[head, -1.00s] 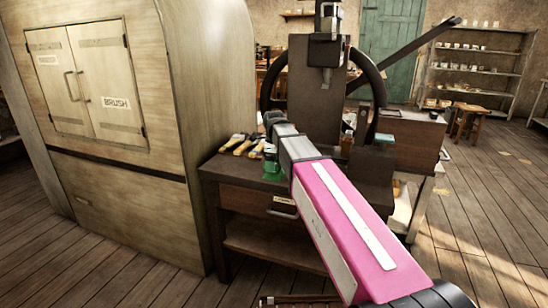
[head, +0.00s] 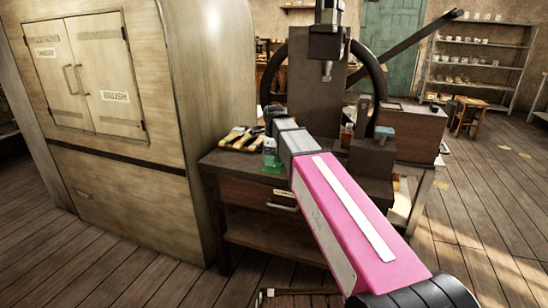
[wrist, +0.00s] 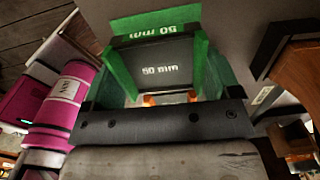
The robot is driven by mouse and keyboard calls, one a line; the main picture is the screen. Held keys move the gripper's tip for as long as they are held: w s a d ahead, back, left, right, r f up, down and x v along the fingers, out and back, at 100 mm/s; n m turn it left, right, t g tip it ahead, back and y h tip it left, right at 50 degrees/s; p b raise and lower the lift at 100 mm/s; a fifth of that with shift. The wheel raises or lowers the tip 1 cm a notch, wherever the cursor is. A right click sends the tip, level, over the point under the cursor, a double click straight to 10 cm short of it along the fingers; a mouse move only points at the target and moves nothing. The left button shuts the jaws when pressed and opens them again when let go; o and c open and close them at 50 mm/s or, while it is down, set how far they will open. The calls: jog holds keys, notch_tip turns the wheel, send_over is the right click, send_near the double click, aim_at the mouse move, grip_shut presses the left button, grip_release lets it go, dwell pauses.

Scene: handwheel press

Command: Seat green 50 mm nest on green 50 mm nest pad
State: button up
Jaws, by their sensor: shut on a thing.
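The green 50 mm nest (wrist: 208,65) fills the middle of the wrist view, with green side walls and a dark face marked "50 mm". My gripper (wrist: 170,98) is shut on it, orange fingertips at its near edge. A flat green piece also marked "50 mm", seemingly the nest pad (wrist: 125,27), shows just beyond the nest; whether they touch I cannot tell.
The dark press (head: 315,80) with its handwheel stands behind and right of my gripper. Several brushes (head: 238,137) lie on the bench to the left. A large wooden cabinet (head: 100,180) stands close on the left. In the wrist view a pink cylinder (wrist: 65,105) is at left.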

jog(key=shift+f, duration=1.05)
dwell(0.9)
jog(key=o, duration=1)
jog(key=shift+o, duration=0.2)
notch_tip(320, 180, up, 11)
jog(key=shift+f, duration=0.15)
